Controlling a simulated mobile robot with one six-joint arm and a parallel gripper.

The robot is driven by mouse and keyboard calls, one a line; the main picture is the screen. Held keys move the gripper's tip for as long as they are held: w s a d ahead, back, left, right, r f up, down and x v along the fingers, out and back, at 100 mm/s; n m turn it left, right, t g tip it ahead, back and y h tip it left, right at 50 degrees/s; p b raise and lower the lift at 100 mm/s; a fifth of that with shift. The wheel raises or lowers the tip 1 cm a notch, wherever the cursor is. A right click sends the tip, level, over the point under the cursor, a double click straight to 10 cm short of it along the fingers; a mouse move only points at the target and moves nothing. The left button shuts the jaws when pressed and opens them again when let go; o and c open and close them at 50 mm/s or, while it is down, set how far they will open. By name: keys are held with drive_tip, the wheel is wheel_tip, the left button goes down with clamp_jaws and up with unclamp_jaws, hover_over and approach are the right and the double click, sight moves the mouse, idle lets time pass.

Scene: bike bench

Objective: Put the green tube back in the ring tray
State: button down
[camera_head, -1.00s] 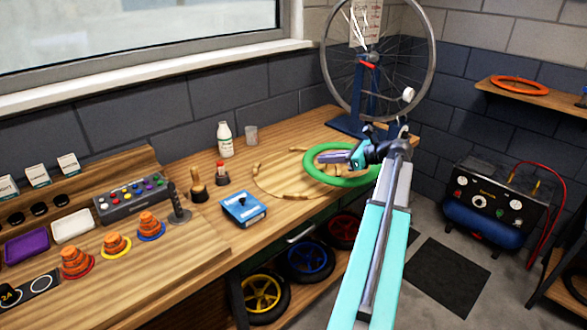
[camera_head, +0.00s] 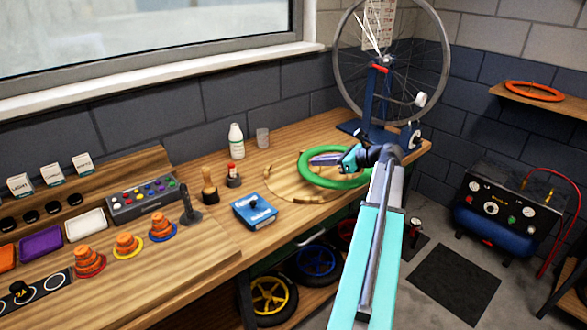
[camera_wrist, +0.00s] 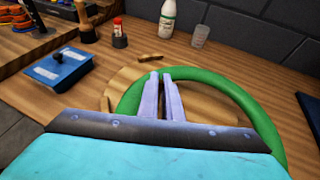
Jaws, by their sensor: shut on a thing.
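The green tube (camera_head: 331,184) is a ring held over the right part of the round wooden ring tray (camera_head: 281,188), offset to the right of its centre. My gripper (camera_head: 326,159) is shut on the tube's rim. In the wrist view the two fingers (camera_wrist: 162,80) straddle the tube (camera_wrist: 237,92), and the tray (camera_wrist: 124,84) shows beneath it, with raised wooden pieces at its edge. The tube looks roughly level. Whether it touches the tray cannot be told. My wrist hides part of the tube.
A blue box (camera_head: 254,210) stands left of the tray. A white bottle (camera_head: 236,140), a clear cup (camera_head: 262,138) and a red-capped bottle (camera_head: 233,175) are behind it. A wheel on a blue stand (camera_head: 376,100) rises at the back right.

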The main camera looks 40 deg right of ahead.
sight(319, 176)
drive_tip(key=w+a+f+p, duration=0.1)
drive_tip(key=w+a, duration=0.4)
drive_tip(key=w, duration=0.3)
drive_tip(key=shift+w+a, duration=0.4)
drive_tip(key=shift+f+p, duration=0.1)
drive_tip(key=shift+p, duration=0.2)
drive_tip(key=shift+f+p, duration=0.35)
drive_tip(key=shift+f, duration=1.35)
drive_tip(key=c, duration=1.9)
unclamp_jaws()
drive_tip(key=shift+c, duration=0.2)
drive_tip(key=b+v, duration=0.2)
drive_tip(key=v, duration=1)
drive_tip(key=shift+s, duration=0.1)
